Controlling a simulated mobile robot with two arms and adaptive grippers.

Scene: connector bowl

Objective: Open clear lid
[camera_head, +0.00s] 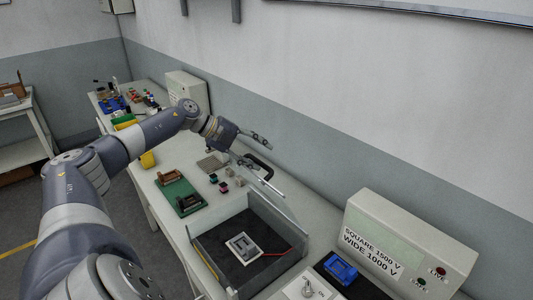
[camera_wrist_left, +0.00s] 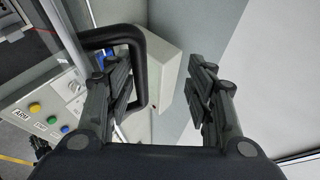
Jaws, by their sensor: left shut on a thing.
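A clear lid (camera_head: 277,207) stands tilted up over the back of a box with a dark floor (camera_head: 220,243). The box's inside shows from above. A black handle (camera_head: 261,171) is at the lid's upper edge. It also shows as a thick black loop in the left wrist view (camera_wrist_left: 139,50), beside the left-hand finger. My left gripper (camera_head: 265,151) is at this handle and shut on it, though its fingers look well apart in the wrist view (camera_wrist_left: 168,90). The exact contact is hard to see.
A pale square part (camera_head: 243,247) and a red lead (camera_head: 277,253) lie in the box. A sloped control box (camera_head: 395,240) and a blue part (camera_head: 341,269) stand to the right. Green boards (camera_head: 180,196) and small blocks lie left. The wall is close behind.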

